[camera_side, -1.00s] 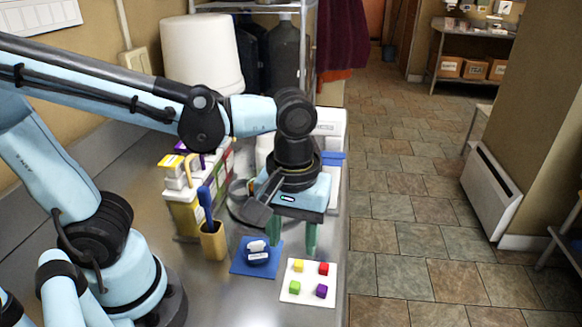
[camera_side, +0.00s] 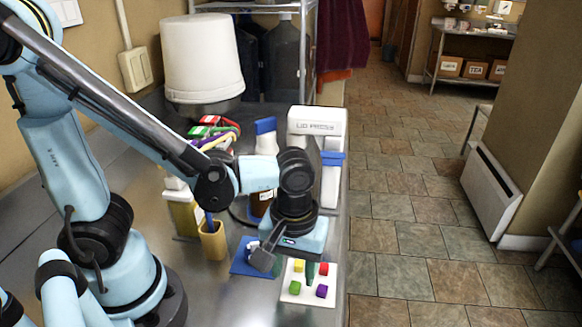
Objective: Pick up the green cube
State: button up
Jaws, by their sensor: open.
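The green cube (camera_side: 295,288) sits at the front left of a small white board (camera_side: 308,300). On the same board are a yellow cube (camera_side: 299,267), a red cube (camera_side: 323,269) and a purple cube (camera_side: 321,291). My gripper (camera_side: 293,272) points down over the board, open and empty. One dark green finger shows between the yellow and red cubes in the picture; the other is hidden behind a dark part of the gripper. The green cube is in plain view just below the fingers in the picture; I cannot tell their height above it.
A blue mat (camera_side: 240,268) lies left of the board, partly hidden by my gripper. A tan holder (camera_side: 213,242) with a blue-handled tool stands further left. Behind are bottles, a white machine (camera_side: 317,122) and a white bucket (camera_side: 202,55). The counter's right edge is close to the board.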

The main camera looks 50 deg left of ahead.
aim_at(295, 286)
jog(key=shift+w+f, duration=0.1)
jog(key=shift+f, duration=1.85)
jog(key=shift+c, duration=0.2)
grip_shut()
